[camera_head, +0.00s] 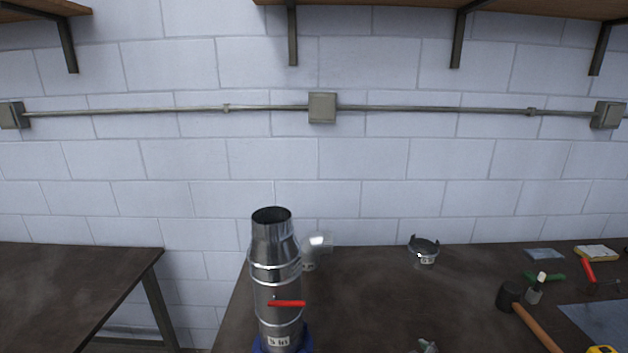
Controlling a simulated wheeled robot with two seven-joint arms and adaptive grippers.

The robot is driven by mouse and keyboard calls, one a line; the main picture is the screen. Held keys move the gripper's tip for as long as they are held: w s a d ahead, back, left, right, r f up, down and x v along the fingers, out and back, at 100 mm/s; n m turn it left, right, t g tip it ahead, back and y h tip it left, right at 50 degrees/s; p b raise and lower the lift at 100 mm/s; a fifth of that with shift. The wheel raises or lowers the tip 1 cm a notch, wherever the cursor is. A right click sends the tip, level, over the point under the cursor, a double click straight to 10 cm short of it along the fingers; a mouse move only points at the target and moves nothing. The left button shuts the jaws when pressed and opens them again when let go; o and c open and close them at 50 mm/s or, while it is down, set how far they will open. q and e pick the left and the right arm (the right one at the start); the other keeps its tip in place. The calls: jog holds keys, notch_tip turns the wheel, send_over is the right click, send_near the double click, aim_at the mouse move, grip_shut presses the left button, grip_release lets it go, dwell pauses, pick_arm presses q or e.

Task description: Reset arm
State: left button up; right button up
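Neither of my grippers nor my arms show in the head view. A shiny metal duct (276,265) stands upright on the workbench, with a red handle (287,303) on its front and a blue base (262,346) at its foot. A metal elbow piece (317,243) is behind it to the right; whether it touches the duct cannot be told. A metal ring clamp (424,249) rests on the bench farther right.
The dark workbench (370,290) is mostly bare in its middle. A mallet (511,296), a small bottle (535,290), a yellow-edged sponge or block (596,253) and a red-handled tool (588,272) lie at right. A second table (70,290) stands left across a gap. Shelves (430,9) hang above.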

jog(key=s+f+m+g, duration=0.1)
jog(key=s+f+g, duration=0.25)
jog(key=s, duration=0.35)
jog(key=s+f+m+g, duration=0.2)
jog(key=s+f+g, duration=0.15)
jog(key=s, duration=0.45)
notch_tip(320, 180, down, 38)
jog(key=s+d+f+b, duration=0.1)
jog(key=s+d+b, duration=0.1)
jog(key=b, duration=0.3)
pick_arm(q)
jog(key=w+a+f+b, duration=0.1)
jog(key=a+f+b, duration=0.3)
jog(key=f, duration=0.6)
jog(key=shift+w+a+y+b, duration=0.3)
jog(key=shift+w+a+b, duration=0.1)
jog(key=shift+b, duration=0.1)
pick_arm(e)
jog(key=s+d+f, duration=0.3)
jog(key=s+f, duration=0.7)
jog(key=f, duration=0.2)
jog(key=s+d+f+n+g, duration=0.1)
jog(key=s+d+f, duration=0.3)
jog(key=s+f, duration=0.7)
jog(key=shift+s+f, duration=0.25)
jog(key=shift+f, duration=0.45)
pick_arm(q)
jog(key=shift+d, duration=0.2)
